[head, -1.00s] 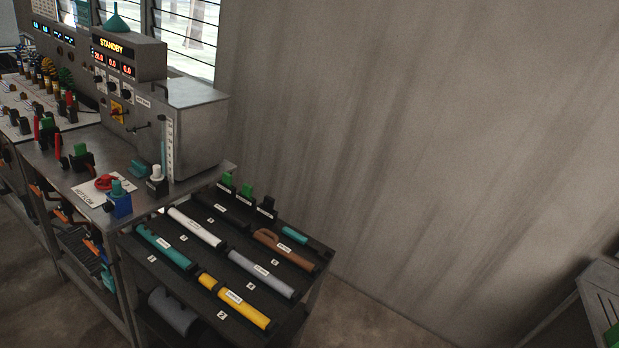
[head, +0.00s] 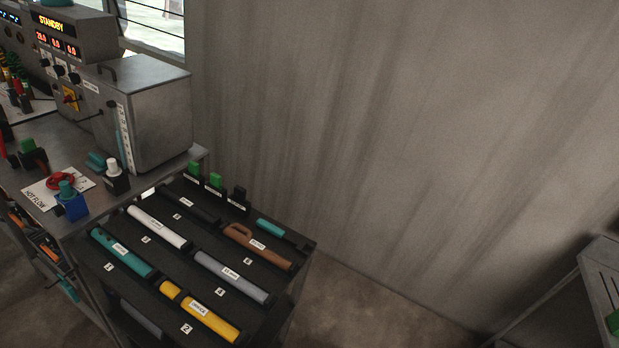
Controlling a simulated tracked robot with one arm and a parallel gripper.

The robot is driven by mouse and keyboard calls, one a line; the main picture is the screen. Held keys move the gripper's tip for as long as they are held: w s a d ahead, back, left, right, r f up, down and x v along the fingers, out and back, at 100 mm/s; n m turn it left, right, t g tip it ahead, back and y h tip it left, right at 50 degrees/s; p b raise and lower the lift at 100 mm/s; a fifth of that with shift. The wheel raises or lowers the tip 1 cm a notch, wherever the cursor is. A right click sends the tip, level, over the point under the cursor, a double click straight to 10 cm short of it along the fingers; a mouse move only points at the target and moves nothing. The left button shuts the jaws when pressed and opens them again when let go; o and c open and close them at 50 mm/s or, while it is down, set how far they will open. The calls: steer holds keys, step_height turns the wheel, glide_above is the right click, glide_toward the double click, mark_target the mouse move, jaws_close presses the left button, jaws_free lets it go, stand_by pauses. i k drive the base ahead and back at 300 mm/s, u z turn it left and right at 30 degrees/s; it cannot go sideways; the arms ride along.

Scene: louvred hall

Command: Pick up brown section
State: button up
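The brown section (head: 257,246) lies in a slot on the right side of a black rack (head: 233,299), towards its back. It is a tube with a loop handle at its left end and a white label on it. A small teal piece (head: 270,228) lies just behind it, and a grey section (head: 230,275) lies in front of it. My gripper is not in view.
The rack also holds a yellow section (head: 208,316), a white section (head: 157,226) and a teal section (head: 123,252). A metal bench with a grey box (head: 139,113) stands at the left. A wall rises behind. Floor is open to the right, before another bench (head: 600,285).

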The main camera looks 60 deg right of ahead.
mark_target(237, 232)
steer(key=z, duration=0.95)
steer(key=i, duration=1)
steer(key=u, duration=0.05)
